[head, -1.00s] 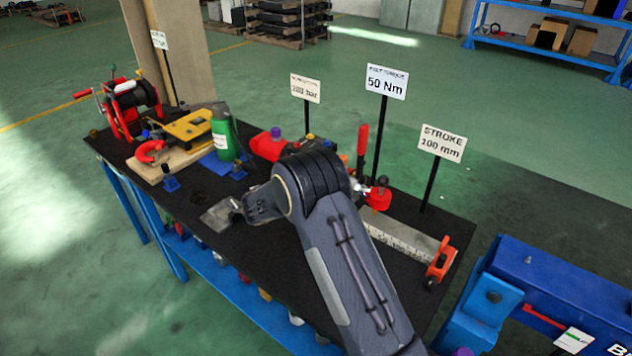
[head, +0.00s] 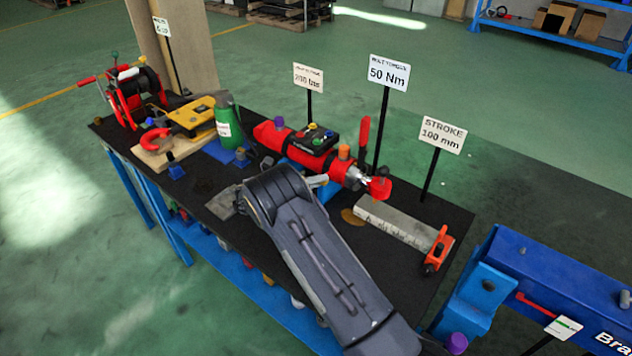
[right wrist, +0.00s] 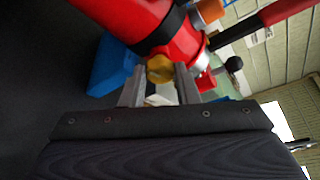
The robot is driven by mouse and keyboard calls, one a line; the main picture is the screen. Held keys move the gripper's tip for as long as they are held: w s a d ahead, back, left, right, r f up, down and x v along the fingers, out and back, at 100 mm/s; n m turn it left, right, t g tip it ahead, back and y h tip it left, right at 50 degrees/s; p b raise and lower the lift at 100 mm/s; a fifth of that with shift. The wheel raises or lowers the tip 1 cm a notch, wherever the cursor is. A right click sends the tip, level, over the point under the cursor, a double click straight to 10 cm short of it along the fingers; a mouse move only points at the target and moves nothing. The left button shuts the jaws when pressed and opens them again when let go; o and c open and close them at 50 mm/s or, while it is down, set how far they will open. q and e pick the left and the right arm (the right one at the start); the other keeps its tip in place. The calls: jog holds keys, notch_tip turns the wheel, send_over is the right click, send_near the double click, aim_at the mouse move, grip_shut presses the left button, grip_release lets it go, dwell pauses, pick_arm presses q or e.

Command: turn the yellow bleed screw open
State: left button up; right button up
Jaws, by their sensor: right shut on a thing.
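The yellow bleed screw (right wrist: 160,68) sits on the side of a red cylinder (right wrist: 130,18) in the right wrist view. My right gripper (right wrist: 160,80) is shut on the screw, with a grey finger on each side. My arm hides the screw there. My left gripper is not in view.
An orange knob (head: 344,152) and a red lever (head: 363,138) stand close beside the grip. A grey stroke block (head: 395,222) lies to the right. A green bottle (head: 227,122) stands to the left. Sign posts rise behind.

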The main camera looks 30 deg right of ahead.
dwell(0.3)
jog(key=o, duration=1)
